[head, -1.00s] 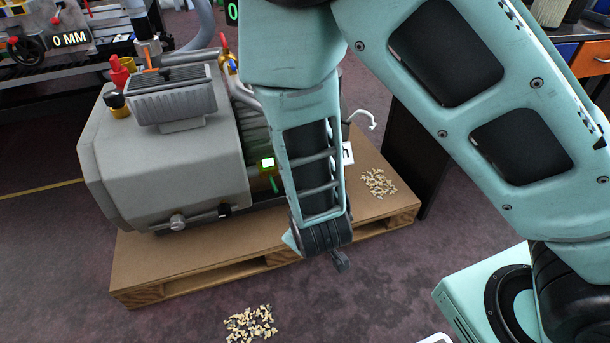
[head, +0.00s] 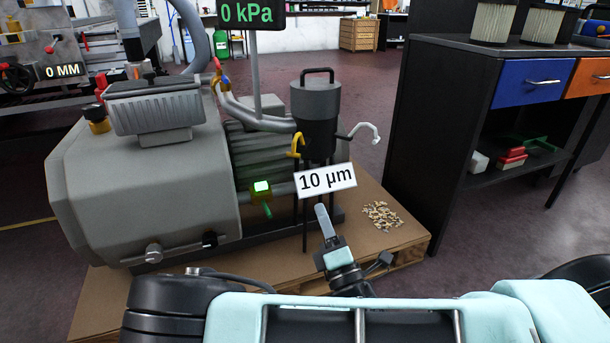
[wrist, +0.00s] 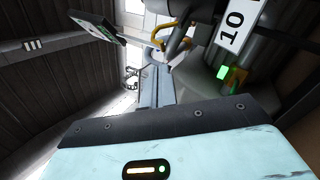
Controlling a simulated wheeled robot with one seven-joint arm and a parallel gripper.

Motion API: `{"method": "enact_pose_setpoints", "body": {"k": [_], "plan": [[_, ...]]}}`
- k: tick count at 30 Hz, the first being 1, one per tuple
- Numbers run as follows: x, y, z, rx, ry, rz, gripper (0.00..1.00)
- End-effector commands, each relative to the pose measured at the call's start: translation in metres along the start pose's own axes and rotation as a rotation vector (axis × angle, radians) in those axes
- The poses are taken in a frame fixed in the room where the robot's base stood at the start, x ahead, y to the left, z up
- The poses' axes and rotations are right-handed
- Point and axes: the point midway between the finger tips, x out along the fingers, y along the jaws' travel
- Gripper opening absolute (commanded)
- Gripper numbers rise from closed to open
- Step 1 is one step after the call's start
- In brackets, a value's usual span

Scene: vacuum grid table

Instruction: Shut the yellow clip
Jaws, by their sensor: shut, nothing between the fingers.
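The yellow clip (head: 296,145) is a small hooked lever on the left side of a dark cylindrical filter canister (head: 318,108) beside the pump. In the wrist view the yellow clip (wrist: 160,36) is near the top middle, beyond the fingers; I cannot tell how far it stands from its seat. My gripper (head: 321,214) is shut and empty. It points up, in front of and below the canister, near the "10 µm" label (head: 326,180), and appears apart from the clip. In the wrist view my gripper (wrist: 152,75) shows its narrow grey fingers.
The grey pump (head: 140,190) fills the left of the pallet (head: 390,245). A pile of pale chips (head: 382,216) lies on it at right. A black cabinet (head: 440,130) stands right; floor is free between.

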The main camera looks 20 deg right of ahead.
Motion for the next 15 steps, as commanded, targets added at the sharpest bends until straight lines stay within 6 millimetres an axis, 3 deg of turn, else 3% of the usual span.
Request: {"method": "enact_pose_setpoints", "body": {"k": [9, 15], "plan": [[0.065, -0.002, -0.001, 0.005, -0.005, 0.001, 0.00], [0.096, -0.003, 0.000, 0.005, -0.003, -0.001, 0.00]]}}
